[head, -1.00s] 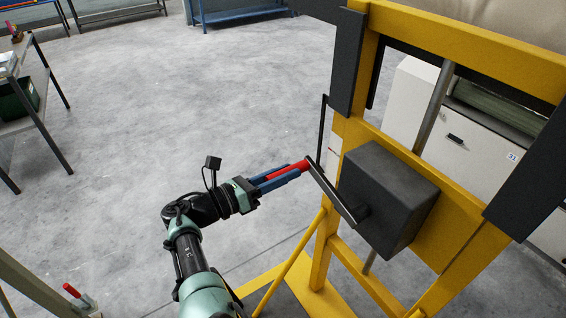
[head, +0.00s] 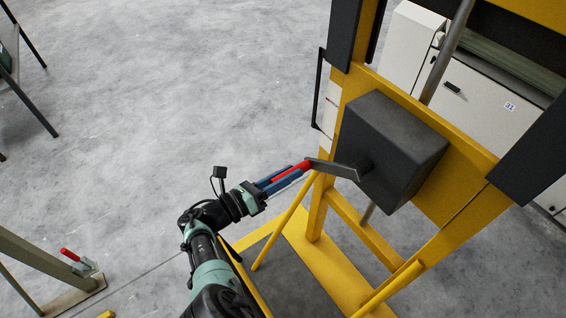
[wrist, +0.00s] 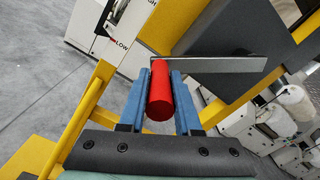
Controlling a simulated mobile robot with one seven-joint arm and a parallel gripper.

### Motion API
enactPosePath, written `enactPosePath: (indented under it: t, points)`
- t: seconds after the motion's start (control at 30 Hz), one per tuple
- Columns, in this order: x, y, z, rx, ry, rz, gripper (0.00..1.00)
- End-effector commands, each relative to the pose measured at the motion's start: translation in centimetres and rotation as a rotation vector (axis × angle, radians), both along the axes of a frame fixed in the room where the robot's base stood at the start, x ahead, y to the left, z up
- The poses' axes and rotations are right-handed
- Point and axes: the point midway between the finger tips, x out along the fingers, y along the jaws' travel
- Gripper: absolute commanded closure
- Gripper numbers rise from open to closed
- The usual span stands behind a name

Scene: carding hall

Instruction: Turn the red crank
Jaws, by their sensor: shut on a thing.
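The crank's red handle (wrist: 160,92) sits between the two blue fingers of my gripper (wrist: 160,100) in the wrist view, and the fingers are shut on it. In the head view my gripper (head: 287,178) comes from the lower left onto the handle. The grey crank arm (head: 334,169) runs from the handle to the right and slightly down, to the dark grey gearbox (head: 397,140). In the wrist view the crank arm (wrist: 222,65) crosses above the fingers. The gearbox is fixed to a yellow frame (head: 330,262).
A white cabinet marked 31 (head: 490,96) stands behind the frame. A thin black handle (head: 319,95) juts from the frame's left side. The grey floor (head: 200,80) left of the frame is clear.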

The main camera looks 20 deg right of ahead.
Motion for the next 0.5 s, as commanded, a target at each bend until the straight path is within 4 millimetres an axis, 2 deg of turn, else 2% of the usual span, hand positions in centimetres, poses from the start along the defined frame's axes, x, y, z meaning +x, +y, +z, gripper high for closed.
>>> enactPosePath:
  t: [0.2, 0.5]
  points:
    - [-0.8, -0.2, -1.2, 0.002, -0.002, 0.004, 1.0]
    - [-1.1, -0.3, -1.6, 0.001, -0.003, 0.006, 1.0]
